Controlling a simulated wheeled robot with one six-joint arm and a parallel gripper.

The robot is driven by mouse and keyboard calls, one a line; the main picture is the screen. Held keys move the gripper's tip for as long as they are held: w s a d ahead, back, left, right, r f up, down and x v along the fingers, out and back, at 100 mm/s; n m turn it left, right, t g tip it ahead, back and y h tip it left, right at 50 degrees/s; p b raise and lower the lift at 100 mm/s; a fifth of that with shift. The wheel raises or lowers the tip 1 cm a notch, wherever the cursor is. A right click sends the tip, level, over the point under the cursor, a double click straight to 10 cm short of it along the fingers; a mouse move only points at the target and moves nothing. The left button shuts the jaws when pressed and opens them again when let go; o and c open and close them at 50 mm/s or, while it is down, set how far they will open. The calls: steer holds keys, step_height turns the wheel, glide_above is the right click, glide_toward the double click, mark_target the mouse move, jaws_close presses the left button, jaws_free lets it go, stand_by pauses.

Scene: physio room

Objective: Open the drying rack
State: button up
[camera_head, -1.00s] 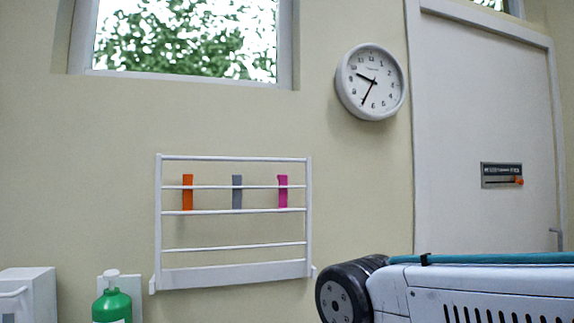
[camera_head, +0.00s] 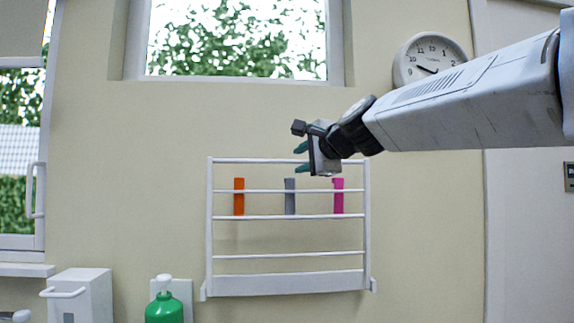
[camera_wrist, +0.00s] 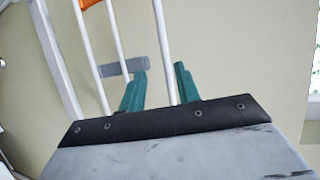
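The white drying rack (camera_head: 288,281) is mounted on the wall and looks folded up flat against it. Its bars run level, and orange (camera_head: 239,197), grey (camera_head: 290,197) and pink (camera_head: 338,196) strips show at the upper bars. My gripper (camera_head: 301,157) is at the rack's top bar, right of its middle. Its two teal fingers are apart, one above and one below the bar's line. In the wrist view, the top bar (camera_wrist: 161,40) runs between the open fingers of my gripper (camera_wrist: 160,82). I cannot tell whether they touch it.
A window (camera_head: 235,40) is above the rack and a wall clock (camera_head: 430,58) is partly behind my arm. A white dispenser box (camera_head: 85,295) and a green bottle (camera_head: 165,308) are at lower left. The wall right of the rack is bare.

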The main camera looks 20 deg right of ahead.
mark_target(292, 161)
steer(key=x, duration=0.5)
steer(key=r+x, duration=0.1)
steer(key=x, duration=0.2)
steer(key=shift+w+d, duration=0.1)
steer(key=shift+w, duration=0.05)
jaws_close()
